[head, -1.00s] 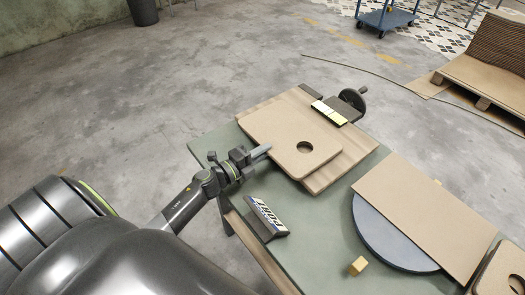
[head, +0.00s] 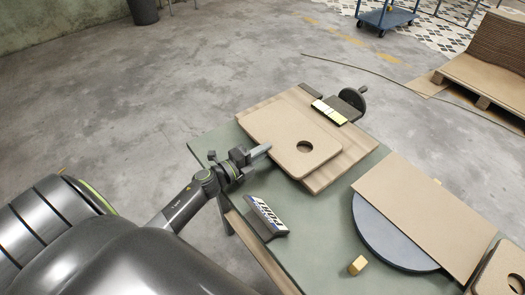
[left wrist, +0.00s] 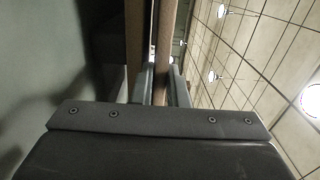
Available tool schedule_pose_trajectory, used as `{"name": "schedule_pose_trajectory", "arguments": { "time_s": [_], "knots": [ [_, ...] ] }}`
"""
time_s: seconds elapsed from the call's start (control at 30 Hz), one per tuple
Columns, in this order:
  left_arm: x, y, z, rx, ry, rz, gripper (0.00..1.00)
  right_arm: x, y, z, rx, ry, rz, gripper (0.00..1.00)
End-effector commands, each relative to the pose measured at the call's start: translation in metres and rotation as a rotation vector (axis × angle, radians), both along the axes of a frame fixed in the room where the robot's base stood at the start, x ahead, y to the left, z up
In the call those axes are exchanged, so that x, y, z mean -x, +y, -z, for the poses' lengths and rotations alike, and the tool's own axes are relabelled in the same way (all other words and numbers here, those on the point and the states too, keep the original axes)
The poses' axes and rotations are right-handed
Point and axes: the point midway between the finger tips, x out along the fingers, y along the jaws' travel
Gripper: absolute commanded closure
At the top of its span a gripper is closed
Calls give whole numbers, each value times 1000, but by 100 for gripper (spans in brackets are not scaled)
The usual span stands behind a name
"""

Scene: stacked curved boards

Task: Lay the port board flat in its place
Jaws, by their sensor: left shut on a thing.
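The port board, a tan board with rounded corners and a round hole, (head: 285,138) lies over a wider striped wooden board (head: 345,158) on the left part of the table. A sign reading PORT (head: 264,214) stands in front of it. My left gripper (head: 262,151) is shut on the board's near left edge. In the left wrist view, one brown board edge (left wrist: 172,40) runs between the fingers (left wrist: 163,85). A second brown edge (left wrist: 134,50) runs beside it, with a narrow gap between. My right gripper is not in view.
On the green table (head: 325,235), a tan rectangular board (head: 430,205) lies over a blue-grey round piece (head: 385,245), near a small yellow block (head: 357,265). A dark clamp-like device with a wheel (head: 350,102) is at the table's far edge. Green tabletop is bare at front centre.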

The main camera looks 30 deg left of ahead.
Motion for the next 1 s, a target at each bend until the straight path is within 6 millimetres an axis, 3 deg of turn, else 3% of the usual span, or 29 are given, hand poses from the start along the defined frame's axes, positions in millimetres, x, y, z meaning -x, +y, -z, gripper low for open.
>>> {"name": "schedule_pose_trajectory", "arguments": {
  "time_s": [0.73,0.77,0.87,1.0],
  "knots": [
    [0,-1,10,1,-3,1,100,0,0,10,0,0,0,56],
    [0,-1,9,1,-3,1,83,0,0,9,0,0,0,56],
    [0,0,9,1,-3,1,70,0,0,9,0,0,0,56],
    [0,0,10,0,-1,1,69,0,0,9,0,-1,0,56]
  ]
}}
